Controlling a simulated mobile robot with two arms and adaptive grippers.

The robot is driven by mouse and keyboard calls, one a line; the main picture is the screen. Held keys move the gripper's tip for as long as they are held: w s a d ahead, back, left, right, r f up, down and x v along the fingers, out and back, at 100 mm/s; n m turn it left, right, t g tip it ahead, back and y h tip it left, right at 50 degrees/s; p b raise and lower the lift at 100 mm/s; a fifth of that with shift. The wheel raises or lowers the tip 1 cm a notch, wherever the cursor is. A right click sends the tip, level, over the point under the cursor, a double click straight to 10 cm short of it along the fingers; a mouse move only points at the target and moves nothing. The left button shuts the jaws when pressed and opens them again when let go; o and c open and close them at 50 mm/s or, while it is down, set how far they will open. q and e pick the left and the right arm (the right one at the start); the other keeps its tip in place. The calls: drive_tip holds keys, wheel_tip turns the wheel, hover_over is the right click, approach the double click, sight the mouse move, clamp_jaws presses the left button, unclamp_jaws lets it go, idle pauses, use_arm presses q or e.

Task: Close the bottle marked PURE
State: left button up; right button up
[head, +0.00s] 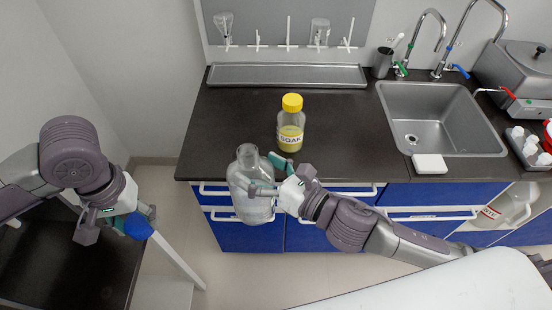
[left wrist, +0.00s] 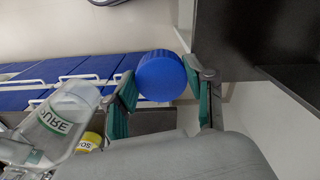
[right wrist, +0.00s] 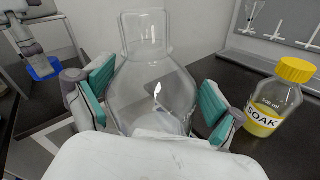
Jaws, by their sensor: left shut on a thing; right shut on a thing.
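The clear PURE bottle (head: 247,178) has no cap on it and is upright in the head view. My right gripper (head: 268,180) is shut around its body and holds it at the counter's front edge. The right wrist view shows the open neck of the bottle (right wrist: 146,30) between the green finger pads. My left gripper (head: 118,221) is shut on a blue cap (head: 138,226), well to the left of the bottle. The blue cap also shows between the fingers in the left wrist view (left wrist: 161,75). The PURE label shows in the left wrist view.
A yellow-capped SOAK bottle (head: 290,125) stands on the dark counter (head: 225,125) right behind the PURE bottle. A sink (head: 440,115) with a white block (head: 430,164) at its front edge is at the right. Open floor lies between the left arm and the counter.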

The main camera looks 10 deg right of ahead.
drive_tip(key=shift+a+r, duration=0.15)
drive_tip(key=shift+a, duration=0.1)
drive_tip(key=shift+f, duration=0.2)
drive_tip(key=shift+r, duration=0.15)
use_arm(q)
drive_tip(key=shift+m, duration=0.9)
drive_tip(key=w+d+r, duration=0.2)
drive_tip(key=d+r, duration=0.3)
drive_tip(key=d, duration=0.2)
drive_tip(key=w+d+r, duration=0.2)
drive_tip(key=d+r, duration=0.3)
drive_tip(key=d, duration=0.3)
drive_tip(key=w+d+r, duration=0.2)
drive_tip(key=d+r, duration=0.3)
drive_tip(key=d, duration=0.2)
drive_tip(key=shift+d+r, duration=0.2)
drive_tip(key=shift+r, duration=0.05)
drive_tip(key=shift+a, duration=0.1)
